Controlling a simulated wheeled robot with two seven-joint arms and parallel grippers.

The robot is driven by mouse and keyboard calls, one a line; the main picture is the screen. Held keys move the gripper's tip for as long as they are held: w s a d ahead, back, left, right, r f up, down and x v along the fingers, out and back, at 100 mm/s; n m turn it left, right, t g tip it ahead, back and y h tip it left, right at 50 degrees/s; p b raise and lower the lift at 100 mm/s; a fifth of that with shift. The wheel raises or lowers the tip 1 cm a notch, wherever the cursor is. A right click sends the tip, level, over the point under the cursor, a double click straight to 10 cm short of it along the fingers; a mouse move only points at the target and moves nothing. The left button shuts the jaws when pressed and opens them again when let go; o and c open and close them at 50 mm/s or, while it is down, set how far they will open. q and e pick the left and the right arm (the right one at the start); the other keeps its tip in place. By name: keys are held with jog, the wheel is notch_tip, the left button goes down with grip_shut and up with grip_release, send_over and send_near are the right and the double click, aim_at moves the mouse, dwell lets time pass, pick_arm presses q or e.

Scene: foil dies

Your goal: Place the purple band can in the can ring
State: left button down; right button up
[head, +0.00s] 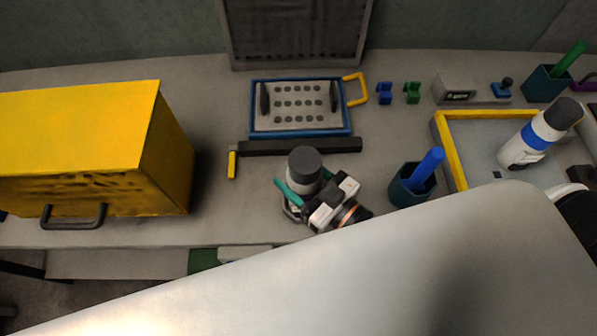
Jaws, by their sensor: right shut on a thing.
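A can (303,178) with a dark grey lid and a pale body stands upright near the middle of the bench in the head view. Its band is hidden, so I cannot see its colour. My right gripper (300,190), with teal fingers, is shut around the can's side. The gripper body covers the can's lower right. A thin grey rim (289,211) shows just below the can and may be the can ring. I cannot tell whether the can is inside it or above it. My left gripper is not in view.
A yellow box (80,135) fills the left. Behind the can are a dark bar (300,146) and a blue-edged plate (300,130). A blue cup (408,190) stands to the right. A blue-banded can (541,135) is at the yellow-edged tray (455,165). My arm covers the front.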

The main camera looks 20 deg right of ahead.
jog(key=shift+f, duration=0.1)
jog(key=o, duration=1.3)
jog(key=shift+b+v, duration=1.15)
jog(key=shift+v, duration=4.9)
